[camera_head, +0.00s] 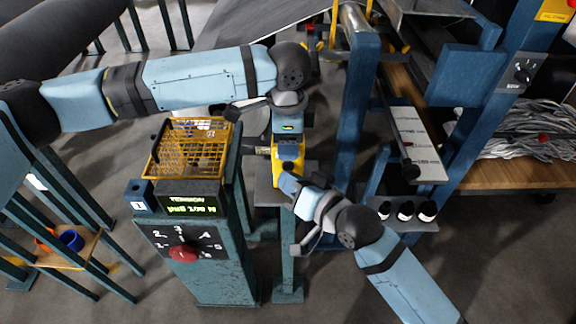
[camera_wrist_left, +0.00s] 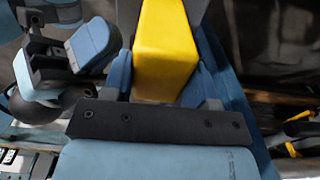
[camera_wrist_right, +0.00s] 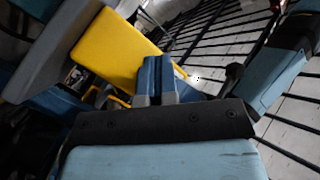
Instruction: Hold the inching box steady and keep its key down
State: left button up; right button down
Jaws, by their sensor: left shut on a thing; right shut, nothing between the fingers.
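The inching box (camera_head: 276,172) is a yellow block with a dark spot on its top, above a narrow grey stand. It fills the upper middle of the left wrist view (camera_wrist_left: 165,50) and also shows in the right wrist view (camera_wrist_right: 112,48). My left gripper (camera_head: 289,142) is shut on the box, one blue finger on each side. My right gripper (camera_head: 287,182) is shut and empty, its fingertips at the box's near edge; its closed fingers show in the right wrist view (camera_wrist_right: 156,72). I cannot make out the key or whether the fingertips press it.
A yellow wire basket (camera_head: 187,150) stands left of the box, behind a green-lit display (camera_head: 190,197). Below it is a panel with a red dial (camera_head: 183,252). A blue post (camera_head: 356,110) rises close on the right. Black-and-white rolls (camera_head: 405,211) sit on a shelf right.

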jog(key=shift+w, duration=0.55)
dwell(2.4)
jog(key=shift+s, duration=0.1)
dwell(3.3)
jog(key=shift+s, duration=0.9)
jog(key=shift+s, duration=2.5)
